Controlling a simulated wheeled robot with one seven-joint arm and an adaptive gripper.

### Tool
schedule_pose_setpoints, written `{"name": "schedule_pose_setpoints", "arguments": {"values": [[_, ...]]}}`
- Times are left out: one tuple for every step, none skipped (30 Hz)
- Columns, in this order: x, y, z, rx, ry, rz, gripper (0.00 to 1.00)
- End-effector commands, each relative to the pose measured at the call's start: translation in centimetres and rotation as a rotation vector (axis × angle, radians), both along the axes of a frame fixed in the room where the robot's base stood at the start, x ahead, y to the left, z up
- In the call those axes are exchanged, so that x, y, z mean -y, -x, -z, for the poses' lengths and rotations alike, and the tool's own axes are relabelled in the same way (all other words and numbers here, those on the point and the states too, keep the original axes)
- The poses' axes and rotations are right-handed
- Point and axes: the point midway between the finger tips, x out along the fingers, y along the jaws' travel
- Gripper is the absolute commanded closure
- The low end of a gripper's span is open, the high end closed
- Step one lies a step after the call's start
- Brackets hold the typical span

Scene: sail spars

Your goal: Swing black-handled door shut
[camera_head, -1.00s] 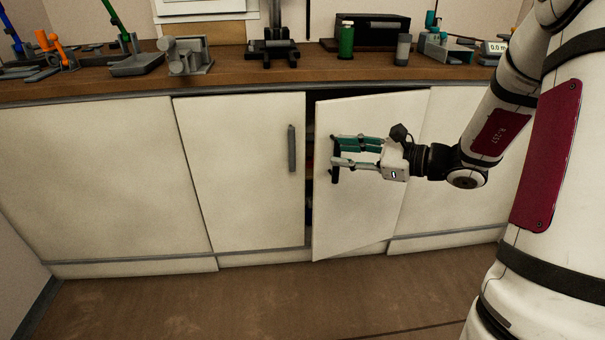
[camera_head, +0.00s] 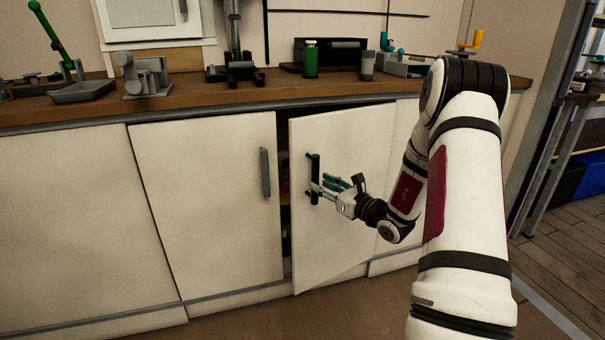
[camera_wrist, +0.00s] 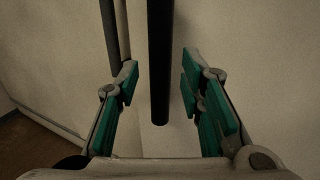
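The white cabinet door (camera_head: 345,225) with a black vertical handle (camera_head: 315,165) stands slightly ajar. Its left edge sticks out from the cabinet, with a dark gap beside it. My gripper (camera_head: 322,188) is at the handle, coming from the right. In the wrist view, the green-padded fingers of my gripper (camera_wrist: 160,64) are spread apart on either side of the black handle (camera_wrist: 160,95). Space shows between the handle and both pads, so nothing is gripped. The handle's lower end shows between the fingers.
A shut white door with a grey handle (camera_head: 265,173) is just left of the gap. The wooden counter (camera_head: 190,103) above holds a green bottle (camera_head: 310,60), a black box (camera_head: 345,52) and several tools. A metal shelf rack (camera_head: 555,140) stands at the right. Floor in front is clear.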

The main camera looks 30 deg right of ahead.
Motion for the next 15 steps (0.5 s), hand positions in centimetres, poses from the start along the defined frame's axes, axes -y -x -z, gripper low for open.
{"name": "schedule_pose_setpoints", "arguments": {"values": [[-0.2,-0.8,0.0,0.001,0.002,-0.003,0.65],[-0.3,-1.2,0.0,0.001,0.002,-0.004,0.65],[-0.4,-1.7,0.0,0.001,0.002,-0.003,0.65],[-0.4,-2.1,0.0,0.002,0.002,-0.003,0.65],[-0.4,-2.5,0.0,0.002,0.002,-0.003,0.65],[-0.5,-2.8,0.0,0.001,0.001,-0.002,0.67],[-0.4,-2.7,0.0,0.0,0.001,-0.001,0.74],[-0.4,-2.7,0.0,0.0,0.001,-0.001,0.81],[-0.4,-2.6,0.0,0.0,0.001,-0.001,0.9],[-0.4,-2.6,0.0,0.0,0.001,-0.001,0.97],[-0.4,-2.6,0.0,0.0,0.001,-0.001,1.0],[-0.4,-2.6,0.0,0.0,0.001,-0.001,1.0],[-0.4,-2.6,-0.1,0.0,0.001,-0.001,1.0],[-0.4,-2.6,-0.1,0.0,0.001,-0.001,1.0],[-0.4,-2.6,-0.1,0.0,0.001,-0.002,1.0]]}}
